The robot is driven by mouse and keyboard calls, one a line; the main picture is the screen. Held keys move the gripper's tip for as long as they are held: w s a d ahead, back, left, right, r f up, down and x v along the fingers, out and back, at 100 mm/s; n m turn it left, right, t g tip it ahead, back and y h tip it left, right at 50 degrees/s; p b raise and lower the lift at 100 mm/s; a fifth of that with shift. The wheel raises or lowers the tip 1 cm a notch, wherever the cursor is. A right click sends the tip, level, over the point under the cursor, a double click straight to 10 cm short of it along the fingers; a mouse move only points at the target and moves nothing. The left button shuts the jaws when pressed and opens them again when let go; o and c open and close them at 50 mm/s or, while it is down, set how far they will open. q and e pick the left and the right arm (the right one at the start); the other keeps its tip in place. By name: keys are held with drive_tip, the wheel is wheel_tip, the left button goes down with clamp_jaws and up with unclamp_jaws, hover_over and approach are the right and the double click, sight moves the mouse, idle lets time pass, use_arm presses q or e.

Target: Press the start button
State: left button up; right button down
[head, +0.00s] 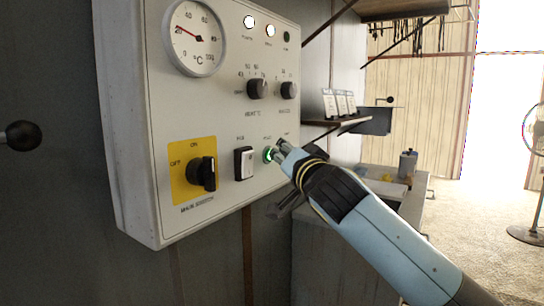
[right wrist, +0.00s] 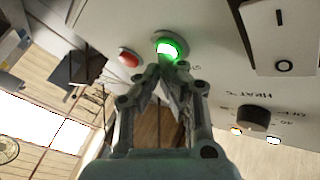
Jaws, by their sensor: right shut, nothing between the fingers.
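The start button (head: 268,154) is a round button with a lit green ring, low on the white control panel (head: 130,120). It also shows lit bright green in the right wrist view (right wrist: 170,48). My right gripper (head: 282,150) is shut and empty. Its fingertips (right wrist: 168,68) are right at the green button; I cannot tell whether they touch it. A red button (right wrist: 129,58) sits beside the green one in the right wrist view; in the head view my gripper hides it. My left gripper is not in view.
The panel also holds a rocker switch (head: 243,163), a black rotary switch on a yellow plate (head: 180,173), two knobs (head: 257,89) and a dial gauge (head: 194,38). A shelf (head: 335,122) and a bench stand behind to the right. A fan stands far right.

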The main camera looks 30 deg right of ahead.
drive_tip(key=shift+s+d, duration=0.1)
drive_tip(key=shift+s, duration=0.05)
drive_tip(key=shift+s+d+b, duration=0.25)
drive_tip(key=shift+s+b, duration=0.05)
drive_tip(key=shift+s, duration=0.35)
drive_tip(key=shift+s+d+b, duration=0.3)
drive_tip(key=shift+s, duration=0.45)
drive_tip(key=shift+s+d+b, duration=0.25)
drive_tip(key=shift+s+d, duration=0.1)
drive_tip(key=shift+s, duration=0.45)
drive_tip(key=shift+s+d+b, duration=0.3)
drive_tip(key=shift+s, duration=0.45)
